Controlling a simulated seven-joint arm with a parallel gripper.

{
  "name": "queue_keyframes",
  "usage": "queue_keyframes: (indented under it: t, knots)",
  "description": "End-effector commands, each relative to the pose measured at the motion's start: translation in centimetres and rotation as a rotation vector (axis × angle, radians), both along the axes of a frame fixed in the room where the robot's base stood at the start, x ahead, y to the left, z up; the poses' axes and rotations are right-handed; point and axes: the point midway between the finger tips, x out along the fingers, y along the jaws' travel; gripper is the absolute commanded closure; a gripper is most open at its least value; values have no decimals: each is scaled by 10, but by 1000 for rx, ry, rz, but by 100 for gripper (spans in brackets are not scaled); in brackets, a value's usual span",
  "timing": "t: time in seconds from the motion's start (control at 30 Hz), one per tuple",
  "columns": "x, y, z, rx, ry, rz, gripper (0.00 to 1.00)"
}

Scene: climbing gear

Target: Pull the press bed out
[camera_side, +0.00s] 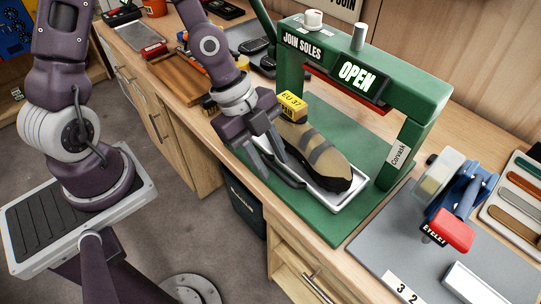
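The green press (437,88) stands on the bench, with a JOIN SOLES label and a panel reading OPEN. Its bed (341,202) is a pale, shallow tray on the green base. A tan and grey climbing shoe (318,153) lies on the bed with a yellow EU 37 tag (293,105) at its heel end. My gripper (282,174) points down at the bed's near left side, beside the shoe. Its two grey fingers are spread apart at a dark handle-like bar (296,183). Whether they touch the bar is hard to tell.
A blue tool with a red EYELET block (447,232) stands on a grey mat (378,242) to the right. A wooden board (182,78) and small tools lie at the back left. The bench's front edge runs below my gripper, with a dark bin (243,207) beneath.

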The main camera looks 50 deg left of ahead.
Motion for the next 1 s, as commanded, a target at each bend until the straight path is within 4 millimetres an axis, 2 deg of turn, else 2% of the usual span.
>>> queue_keyframes:
  t: [0.27,0.5,0.7,1.0]
  knots:
    - [0,2,5,-2,-1,2,67]
    - [-5,18,39,-1,-4,7,67]
    - [-10,26,60,-1,-2,4,67]
    - [-12,27,64,0,0,-1,67]
